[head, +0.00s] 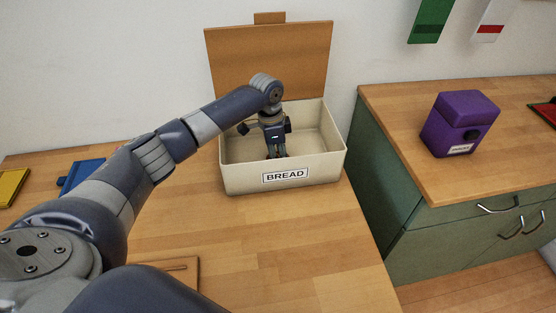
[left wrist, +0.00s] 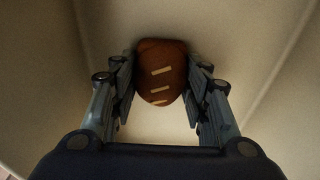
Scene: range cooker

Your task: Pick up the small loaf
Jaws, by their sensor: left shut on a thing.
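The small loaf (left wrist: 162,74) shows in the left wrist view, brown with pale score marks on top. It is between the two fingers of my left gripper (left wrist: 161,84), which are shut on its sides. In the head view my left gripper (head: 275,153) points down inside the cream bread box (head: 242,182), which is labelled BREAD. The loaf is hidden there by the gripper and the box's front wall. I cannot tell whether the loaf touches the box floor. My right gripper is not in view.
The box's wooden lid (head: 270,58) stands open against the wall. Box walls surround the gripper. A purple canister (head: 460,124) stands on the green cabinet (head: 400,190) at right. Blue (head: 80,174) and yellow (head: 12,186) items lie at left.

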